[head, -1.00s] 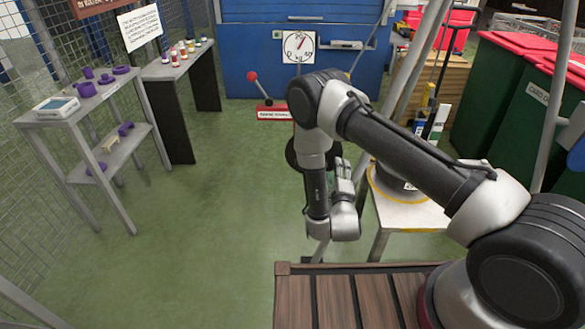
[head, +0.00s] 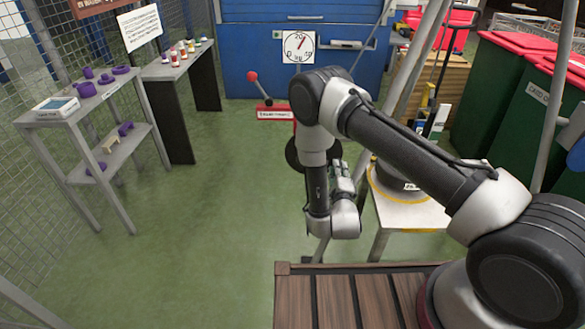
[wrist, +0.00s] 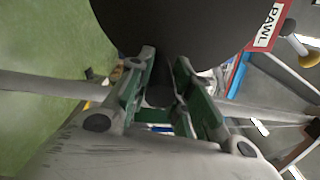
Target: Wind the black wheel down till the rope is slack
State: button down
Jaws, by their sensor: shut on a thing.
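The black wheel (head: 293,155) stands beyond my arm in the head view, with much of it hidden behind my arm. In the wrist view its dark disc (wrist: 175,25) fills the top middle, right in front of my fingers. My gripper (wrist: 160,88) is shut on a dark, round grip of the wheel, seen only in part between the green-and-grey fingers. In the head view my gripper (head: 342,182) is partly hidden by my wrist. I cannot make out the rope clearly in either view.
A dial (head: 299,46) hangs on the blue cabinet behind. A red-knobbed lever (head: 258,88) rises left of the wheel. A small stand (head: 410,215) with a dark load (head: 393,180) is at right, between grey poles. Shelves (head: 95,130) stand left; the green floor between is clear.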

jog(key=shift+d+r+n, duration=0.15)
jog(key=shift+r+n, duration=0.55)
jog(key=shift+n, duration=0.3)
jog(key=shift+r+n, duration=0.8)
jog(key=shift+n, duration=0.2)
jog(key=shift+r, duration=0.15)
jog(key=shift+a+r+n, duration=0.25)
jog(key=shift+r+n, duration=0.7)
jog(key=shift+n, duration=0.45)
jog(key=shift+a+r+n, duration=0.2)
jog(key=shift+r+n, duration=0.25)
jog(key=shift+n, duration=0.15)
jog(key=shift+a+r+n, duration=0.2)
jog(key=shift+r+n, duration=0.2)
jog(key=shift+n, duration=0.2)
